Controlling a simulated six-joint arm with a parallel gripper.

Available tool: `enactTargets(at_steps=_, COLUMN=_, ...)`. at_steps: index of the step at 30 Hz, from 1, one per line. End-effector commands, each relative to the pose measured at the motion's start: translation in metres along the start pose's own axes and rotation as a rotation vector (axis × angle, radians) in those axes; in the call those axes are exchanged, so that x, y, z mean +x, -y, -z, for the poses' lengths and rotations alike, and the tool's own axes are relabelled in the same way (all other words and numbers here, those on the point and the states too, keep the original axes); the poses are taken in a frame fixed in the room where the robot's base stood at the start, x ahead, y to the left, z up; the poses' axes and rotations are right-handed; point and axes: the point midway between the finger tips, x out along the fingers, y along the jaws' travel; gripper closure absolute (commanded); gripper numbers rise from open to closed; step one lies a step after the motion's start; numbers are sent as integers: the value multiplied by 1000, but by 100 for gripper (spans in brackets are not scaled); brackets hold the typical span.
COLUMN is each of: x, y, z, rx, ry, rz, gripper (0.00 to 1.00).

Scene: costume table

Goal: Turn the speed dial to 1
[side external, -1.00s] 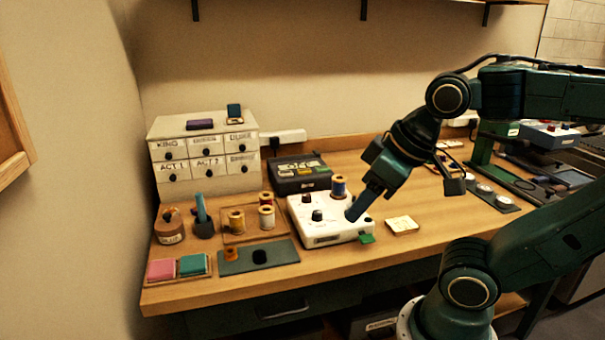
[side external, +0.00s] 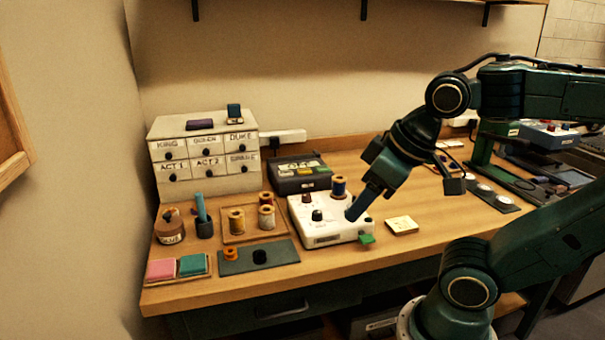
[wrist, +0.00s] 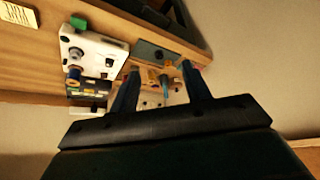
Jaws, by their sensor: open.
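A white machine box (side external: 330,233) stands near the table's front edge; it also shows in the wrist view (wrist: 113,47). On its top are a black knob (side external: 317,215), a smaller reddish-brown knob (side external: 306,197) and a spool of blue thread (side external: 339,187). The dial markings are too small to read, so I cannot tell which knob is the speed dial or its setting. My gripper (side external: 354,213) points down over the right part of the box, right of the black knob. In the wrist view its two fingers (wrist: 160,70) are apart with nothing held between them.
A green tab (side external: 367,239) sticks out at the box's front right. A yellow note pad (side external: 402,225) lies to the right. A dark box with coloured labels (side external: 299,182) stands behind. Thread spools on a wooden tray (side external: 229,240) and a dark green plate (side external: 279,262) are at left.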

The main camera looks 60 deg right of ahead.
Motion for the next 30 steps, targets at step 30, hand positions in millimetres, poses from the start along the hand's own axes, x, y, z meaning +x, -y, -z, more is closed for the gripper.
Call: enactTargets(at_steps=30, x=27, y=-78, z=131, rx=515, ry=211, rz=-124, gripper=52)
